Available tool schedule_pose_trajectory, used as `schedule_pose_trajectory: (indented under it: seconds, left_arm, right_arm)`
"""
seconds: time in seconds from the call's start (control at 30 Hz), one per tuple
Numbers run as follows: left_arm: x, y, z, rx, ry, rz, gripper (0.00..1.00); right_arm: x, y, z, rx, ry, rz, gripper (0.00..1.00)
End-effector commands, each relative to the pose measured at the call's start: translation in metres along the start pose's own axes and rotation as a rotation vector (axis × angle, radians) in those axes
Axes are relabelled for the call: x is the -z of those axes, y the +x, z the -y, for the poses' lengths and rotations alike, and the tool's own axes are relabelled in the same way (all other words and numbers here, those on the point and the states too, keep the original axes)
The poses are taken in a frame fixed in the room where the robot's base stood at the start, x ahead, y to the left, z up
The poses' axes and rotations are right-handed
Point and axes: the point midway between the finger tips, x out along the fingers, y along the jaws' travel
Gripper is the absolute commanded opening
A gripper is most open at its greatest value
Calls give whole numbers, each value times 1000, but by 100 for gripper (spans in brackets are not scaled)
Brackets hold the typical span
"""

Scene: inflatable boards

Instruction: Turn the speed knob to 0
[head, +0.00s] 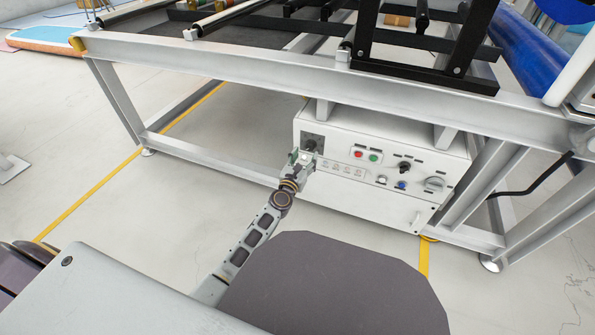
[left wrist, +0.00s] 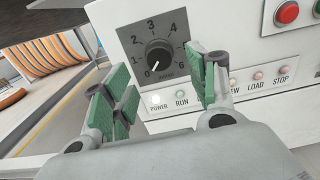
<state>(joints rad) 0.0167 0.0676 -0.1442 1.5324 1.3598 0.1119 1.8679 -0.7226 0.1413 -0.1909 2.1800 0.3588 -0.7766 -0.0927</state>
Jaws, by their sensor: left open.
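The speed knob (left wrist: 160,54) is a round black knob on a dark dial plate (left wrist: 136,33) with numbers around it. Its white pointer mark appears to point down-left, at or close to the 0. In the head view the dial plate (head: 313,138) is at the upper left of the white control box (head: 345,185). My left gripper (head: 305,158) is open just in front of the plate. In the left wrist view its green-padded fingers (left wrist: 160,88) stand apart on either side below the knob. I see no clear contact with the knob. My right gripper is not in view.
Red (head: 358,154) and green (head: 374,158) buttons, a black switch (head: 404,167) and a grey rotary handle (head: 434,184) sit right of the dial. The metal frame beam (head: 270,75) runs above the box. Open floor lies to the left.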

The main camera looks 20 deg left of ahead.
Motion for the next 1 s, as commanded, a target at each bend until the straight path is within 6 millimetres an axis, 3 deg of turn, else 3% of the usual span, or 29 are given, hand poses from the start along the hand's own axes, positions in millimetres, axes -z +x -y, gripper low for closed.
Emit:
schedule_pose_trajectory:
  seconds: [0.63, 1.0]
  left_arm:
    - [1, -55, 0, 0, 0, -2, 58]
    - [0, -69, 0, 1, 0, -1, 58]
  right_arm:
    - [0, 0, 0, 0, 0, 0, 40]
    - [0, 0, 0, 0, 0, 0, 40]
